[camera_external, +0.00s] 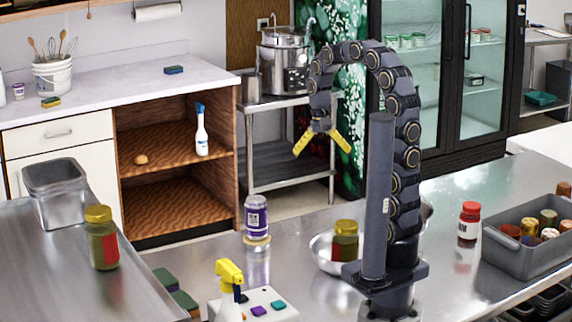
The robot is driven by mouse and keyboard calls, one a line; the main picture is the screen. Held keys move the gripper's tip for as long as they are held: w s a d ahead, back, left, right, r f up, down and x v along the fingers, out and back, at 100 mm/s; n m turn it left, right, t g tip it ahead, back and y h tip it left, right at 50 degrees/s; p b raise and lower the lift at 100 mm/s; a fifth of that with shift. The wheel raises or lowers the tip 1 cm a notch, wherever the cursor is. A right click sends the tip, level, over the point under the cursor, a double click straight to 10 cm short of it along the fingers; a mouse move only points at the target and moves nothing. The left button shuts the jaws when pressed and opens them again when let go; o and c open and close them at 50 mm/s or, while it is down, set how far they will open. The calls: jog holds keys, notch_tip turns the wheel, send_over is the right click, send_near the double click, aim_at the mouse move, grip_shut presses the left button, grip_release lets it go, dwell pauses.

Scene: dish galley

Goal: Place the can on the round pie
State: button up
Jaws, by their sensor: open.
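A purple can (256,217) with a pale top stands upright on the steel counter, left of my arm. Directly under it is a round tan pie (257,241), with only its rim showing. The can appears to rest on the pie; its base looks roughly centred, though the exact contact is hard to see. My gripper (322,147) is open and empty, with its yellow fingers spread wide. In the picture it is above and right of the can, apart from it.
A metal bowl (322,253) and a gold-lidded jar (345,241) are right of the can. A yellow spray bottle (229,285) and a white block (262,303) stand in front. A red-capped jar (468,222) and a grey bin (492,246) are at right.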

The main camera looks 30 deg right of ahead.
jog(key=s+d+f+n, duration=0.2)
jog(key=s+n, duration=0.4)
jog(key=s, duration=1.1)
jog(key=shift+s+f+g, duration=0.2)
jog(key=shift+s+g, duration=0.1)
jog(key=shift+s, duration=0.1)
jog(key=shift+d, duration=0.1)
